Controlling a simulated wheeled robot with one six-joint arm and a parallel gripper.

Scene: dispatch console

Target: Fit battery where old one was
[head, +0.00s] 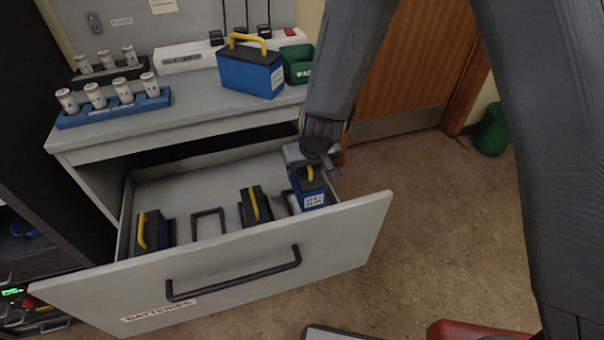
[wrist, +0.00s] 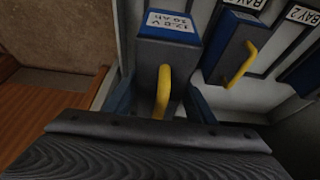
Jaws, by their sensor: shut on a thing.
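A blue and black battery with a yellow handle (head: 312,199) is at the right end of the open drawer (head: 345,225). My gripper (head: 311,162) is shut on it from above. In the wrist view the yellow handle (wrist: 163,92) stands between my fingers and the battery's label faces up. The battery looks upright; its base is hidden. Two more batteries sit in the drawer, one in the middle (head: 256,206) and one at the left (head: 153,232). Between them is an empty black bay frame (head: 208,222). Another blue battery (head: 250,72) stands on the counter.
The counter (head: 195,112) above the drawer holds a blue rack (head: 115,108) of white cylinders, a dark rack behind it, a white power strip (head: 185,58) and a green bin (head: 299,66). The drawer front has a black handle (head: 235,280).

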